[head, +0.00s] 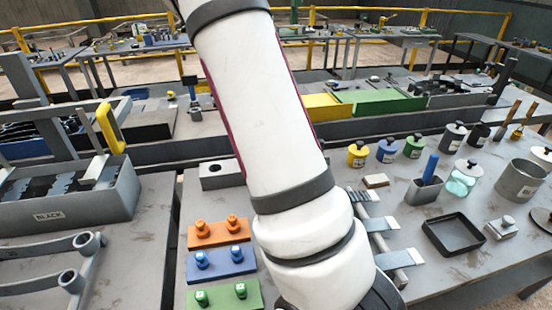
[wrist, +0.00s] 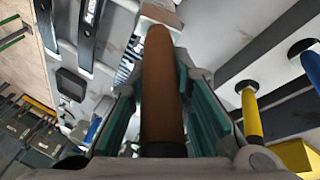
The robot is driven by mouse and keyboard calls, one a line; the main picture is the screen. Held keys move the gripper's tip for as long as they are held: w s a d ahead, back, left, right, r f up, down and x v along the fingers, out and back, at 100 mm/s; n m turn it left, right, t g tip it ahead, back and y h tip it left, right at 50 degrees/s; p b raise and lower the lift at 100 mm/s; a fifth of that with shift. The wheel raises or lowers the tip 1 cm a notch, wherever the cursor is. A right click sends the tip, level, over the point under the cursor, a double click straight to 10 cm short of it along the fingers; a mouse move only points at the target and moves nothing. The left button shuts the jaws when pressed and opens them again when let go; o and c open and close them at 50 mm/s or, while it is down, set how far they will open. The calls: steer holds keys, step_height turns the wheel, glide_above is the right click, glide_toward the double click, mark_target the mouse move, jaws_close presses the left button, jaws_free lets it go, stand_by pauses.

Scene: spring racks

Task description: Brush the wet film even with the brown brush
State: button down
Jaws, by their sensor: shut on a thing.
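In the wrist view my gripper (wrist: 160,78) has its teal pads on both sides of the brown brush (wrist: 163,95), shut on its handle. The handle runs up the picture, away from the camera, and a pale head end (wrist: 160,14) shows beyond it at the top edge. I cannot tell whether that end touches anything. In the head view my arm covers the middle, and the gripper and brush are out of sight. I cannot make out the wet film in either view.
Lidded pots, yellow (head: 357,154), blue (head: 387,151) and green (head: 413,147), stand right of my arm. A black tray (head: 436,240) and a rack with flat metal strips (head: 397,259) are nearby. Orange (head: 218,234), blue and green pegged blocks lie left. A bin labelled BLACK (head: 100,208) stands far left.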

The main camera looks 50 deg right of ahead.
steer(key=shift+r+p, duration=0.6)
steer(key=shift+r, duration=0.95)
